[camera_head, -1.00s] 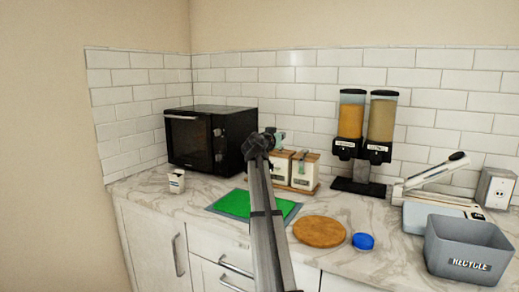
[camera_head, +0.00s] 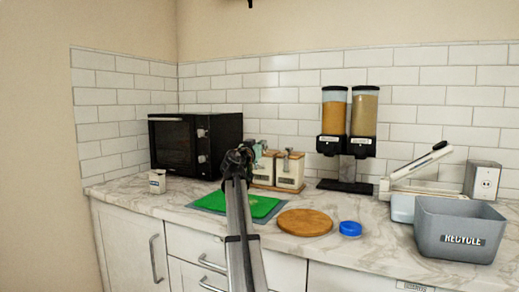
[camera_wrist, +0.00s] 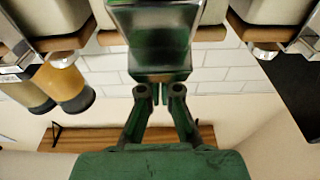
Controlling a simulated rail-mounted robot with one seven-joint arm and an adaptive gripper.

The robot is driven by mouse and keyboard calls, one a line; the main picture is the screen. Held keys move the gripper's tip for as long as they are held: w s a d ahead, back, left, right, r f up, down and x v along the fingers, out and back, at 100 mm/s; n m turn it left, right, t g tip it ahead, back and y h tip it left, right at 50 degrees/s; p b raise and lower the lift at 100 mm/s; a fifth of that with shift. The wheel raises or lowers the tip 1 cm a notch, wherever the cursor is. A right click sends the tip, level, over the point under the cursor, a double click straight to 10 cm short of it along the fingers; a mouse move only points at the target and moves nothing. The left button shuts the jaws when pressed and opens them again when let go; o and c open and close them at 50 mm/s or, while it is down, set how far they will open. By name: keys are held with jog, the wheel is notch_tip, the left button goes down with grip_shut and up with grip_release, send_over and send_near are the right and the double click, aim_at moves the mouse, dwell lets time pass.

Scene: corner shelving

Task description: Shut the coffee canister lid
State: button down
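The canisters stand side by side near the back wall in the head view, pale boxes with wooden tops and greenish metal clasps. The right canister (camera_head: 290,174) shows most clearly; the left canister (camera_head: 264,171) is partly hidden by my arm. Which one holds coffee, and whether its lid is open, I cannot tell. My gripper (camera_head: 240,156) is in front of and left of them. In the upside-down wrist view, my gripper (camera_wrist: 158,94) has its fingers drawn together with nothing visible between them. A shiny greenish metal piece (camera_wrist: 150,40) on the middle canister is just ahead of the fingers.
The black microwave (camera_head: 172,144) stands left of the canisters, and the grain dispensers (camera_head: 348,130) stand right. A green mat (camera_head: 262,206), round wooden board (camera_head: 304,223), blue lid (camera_head: 350,229) and grey recycle bin (camera_head: 455,210) lie along the counter front. A wooden shelf (camera_wrist: 95,138) shows in the wrist view.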

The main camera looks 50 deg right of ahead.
jog(key=shift+a+f, duration=0.1)
jog(key=shift+f, duration=0.25)
jog(key=shift+r, duration=0.1)
